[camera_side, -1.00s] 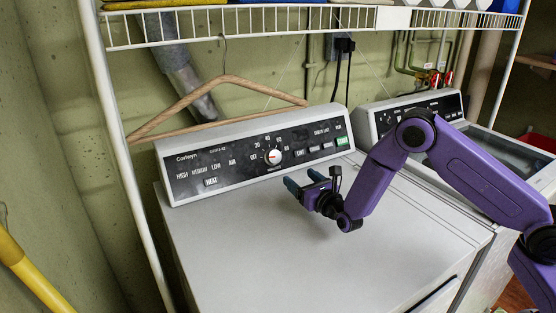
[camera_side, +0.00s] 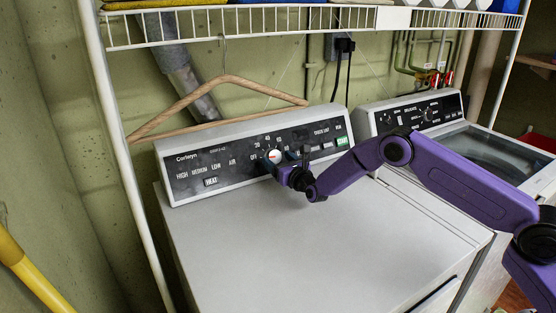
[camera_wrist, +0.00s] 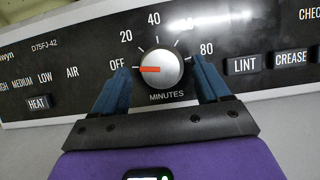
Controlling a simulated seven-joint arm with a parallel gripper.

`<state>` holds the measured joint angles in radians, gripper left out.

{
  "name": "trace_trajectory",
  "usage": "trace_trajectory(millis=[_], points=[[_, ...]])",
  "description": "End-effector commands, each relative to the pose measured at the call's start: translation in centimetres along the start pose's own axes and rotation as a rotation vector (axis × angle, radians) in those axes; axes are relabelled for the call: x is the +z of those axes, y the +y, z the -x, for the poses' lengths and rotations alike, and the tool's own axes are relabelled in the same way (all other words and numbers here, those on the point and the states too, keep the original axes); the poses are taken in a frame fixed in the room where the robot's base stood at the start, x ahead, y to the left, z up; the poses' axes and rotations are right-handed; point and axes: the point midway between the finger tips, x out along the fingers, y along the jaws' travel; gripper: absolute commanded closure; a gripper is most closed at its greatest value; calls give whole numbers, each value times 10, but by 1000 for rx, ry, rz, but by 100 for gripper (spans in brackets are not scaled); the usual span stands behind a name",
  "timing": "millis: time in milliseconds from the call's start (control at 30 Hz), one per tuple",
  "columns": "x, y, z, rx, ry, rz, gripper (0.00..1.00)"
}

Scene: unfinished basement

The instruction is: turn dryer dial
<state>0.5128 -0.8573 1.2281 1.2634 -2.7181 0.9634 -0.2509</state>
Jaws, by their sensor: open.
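The dryer dial (camera_wrist: 160,70) is a round silver knob with a red pointer mark, which points left toward OFF in the wrist view. In the side view the dial (camera_side: 274,156) sits on the dryer's black control panel (camera_side: 225,165). My gripper (camera_wrist: 158,82) is open, with one blue finger on the left of the dial and one on the right. In the side view my gripper (camera_side: 284,164) is right at the panel and partly covers the dial's surroundings. I cannot tell whether either finger touches the knob.
The white dryer top (camera_side: 310,245) is clear. A wooden hanger (camera_side: 225,82) hangs from a wire shelf (camera_side: 240,24) above the panel. A washer (camera_side: 470,140) stands at the right. A yellow pole (camera_side: 30,272) is at the far left.

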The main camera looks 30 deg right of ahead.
Motion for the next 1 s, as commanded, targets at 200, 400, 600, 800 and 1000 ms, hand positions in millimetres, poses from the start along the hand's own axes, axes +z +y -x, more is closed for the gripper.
trace_trajectory(millis=[200, 400, 600, 800, 1000], points=[[0, 0, -9, 0, 0, 1, 25], [0, 0, -10, 0, -1, 1, 25], [0, 0, -9, 0, -1, 1, 60], [0, 0, -9, -1, -1, -1, 80], [1, 0, -9, -13, -1, -29, 80]])
